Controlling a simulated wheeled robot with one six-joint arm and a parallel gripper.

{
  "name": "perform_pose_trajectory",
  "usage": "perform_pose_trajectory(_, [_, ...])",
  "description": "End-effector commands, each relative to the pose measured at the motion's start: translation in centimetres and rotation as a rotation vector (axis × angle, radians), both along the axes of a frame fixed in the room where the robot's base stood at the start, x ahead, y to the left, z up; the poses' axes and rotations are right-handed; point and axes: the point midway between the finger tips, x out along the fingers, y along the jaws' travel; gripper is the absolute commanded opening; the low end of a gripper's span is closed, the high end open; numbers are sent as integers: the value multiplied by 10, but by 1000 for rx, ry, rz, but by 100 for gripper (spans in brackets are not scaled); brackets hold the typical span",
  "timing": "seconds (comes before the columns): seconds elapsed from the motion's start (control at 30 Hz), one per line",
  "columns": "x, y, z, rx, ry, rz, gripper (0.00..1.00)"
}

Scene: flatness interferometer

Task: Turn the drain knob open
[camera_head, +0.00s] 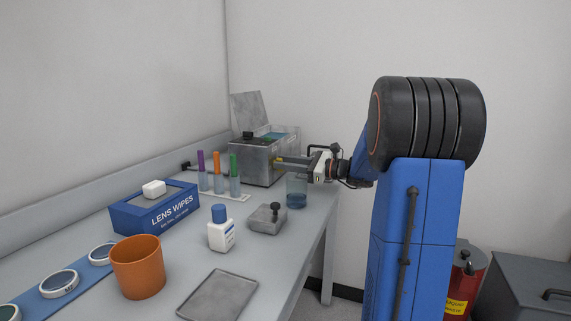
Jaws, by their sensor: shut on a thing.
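A grey metal tank (257,163) stands at the far end of the bench, its lid raised and blue-green liquid inside. My gripper (283,161) reaches in from the right and is at the tank's right-hand face. It is shut on the drain knob there. The knob is too small and too covered by the gripper for its shape or turn angle to be seen. A glass beaker (296,190) with blue liquid stands just below my gripper on the bench.
A rack with colour-topped tubes (218,180), a lens wipes box (155,208), a white bottle (221,231), a small metal block with a black knob (267,218), an orange cup (137,266) and a grey tray (218,295) occupy the bench. A red bin (463,280) stands on the floor.

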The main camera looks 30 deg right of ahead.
Motion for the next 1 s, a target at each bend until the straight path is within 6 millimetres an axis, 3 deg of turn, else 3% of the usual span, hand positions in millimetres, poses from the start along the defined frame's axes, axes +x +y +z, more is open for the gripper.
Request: perform_pose_trajectory(1.0, [-6,7,-8,-756,-588,1,2])
